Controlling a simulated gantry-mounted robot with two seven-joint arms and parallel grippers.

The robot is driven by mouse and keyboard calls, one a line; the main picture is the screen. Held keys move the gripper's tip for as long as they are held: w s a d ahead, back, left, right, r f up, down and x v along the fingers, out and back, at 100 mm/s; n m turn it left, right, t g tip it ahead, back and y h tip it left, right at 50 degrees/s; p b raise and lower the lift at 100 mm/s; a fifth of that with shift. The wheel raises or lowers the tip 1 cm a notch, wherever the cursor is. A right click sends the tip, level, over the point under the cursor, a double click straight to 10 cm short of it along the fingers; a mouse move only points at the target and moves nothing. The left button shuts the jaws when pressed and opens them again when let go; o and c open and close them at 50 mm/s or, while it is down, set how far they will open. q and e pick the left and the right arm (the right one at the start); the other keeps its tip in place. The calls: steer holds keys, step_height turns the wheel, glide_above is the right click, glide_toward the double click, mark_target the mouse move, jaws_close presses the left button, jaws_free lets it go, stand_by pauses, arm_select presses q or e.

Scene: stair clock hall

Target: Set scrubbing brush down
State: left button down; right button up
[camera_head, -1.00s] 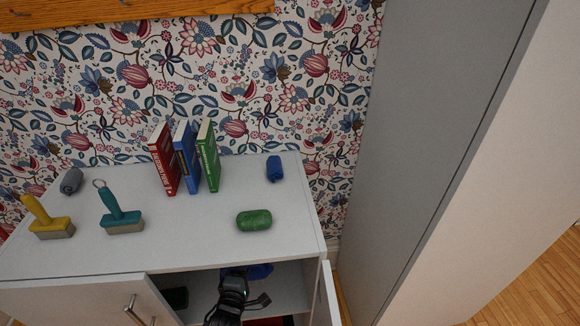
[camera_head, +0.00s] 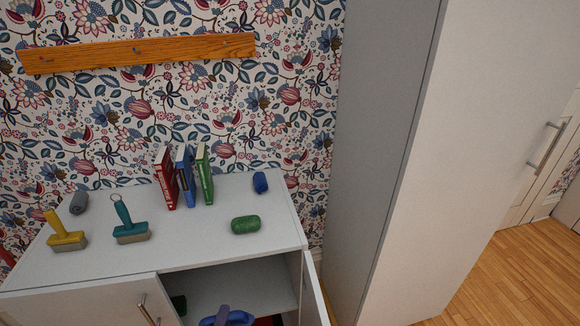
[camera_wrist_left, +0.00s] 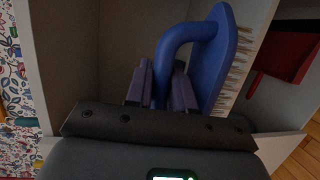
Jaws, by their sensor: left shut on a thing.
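The scrubbing brush (camera_wrist_left: 212,62) is blue, with a looped handle and pale bristles facing right in the left wrist view. My left gripper (camera_wrist_left: 161,78) is shut on the handle with its purple fingers. In the head view, the brush (camera_head: 239,318) and a finger of the left gripper (camera_head: 222,315) show at the bottom edge, in front of the open cabinet compartment; most of both is cut off. Whether the brush touches the cabinet floor cannot be told. My right gripper is not in view.
An open door (camera_head: 313,290) borders the right.

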arm_select(q)
steer(key=r+p, duration=0.1)
steer(key=s+r+p, duration=0.1)
steer(key=r, duration=0.1)
steer(key=s+r+p, duration=0.1)
steer(key=r, duration=0.1)
steer(key=shift+a+p, duration=0.25)
steer(key=shift+p, duration=0.1)
steer(key=s+r+p, duration=0.3)
steer(key=r+p, duration=1.3)
steer(key=r, duration=0.2)
steer(key=s+a+r+p, duration=0.1)
steer(key=s+r+p, duration=0.3)
steer(key=r+p, duration=1.3)
steer(key=s+a+r+p, duration=0.1)
steer(key=s+r+p, duration=0.2)
steer(key=r+p, duration=1.3)
steer(key=shift+s+r+y+p, duration=0.3)
steer(key=shift+s+r+p, duration=0.05)
steer(key=shift+r, duration=1.3)
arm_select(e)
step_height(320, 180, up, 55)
arm_select(q)
steer(key=shift+a, duration=0.1)
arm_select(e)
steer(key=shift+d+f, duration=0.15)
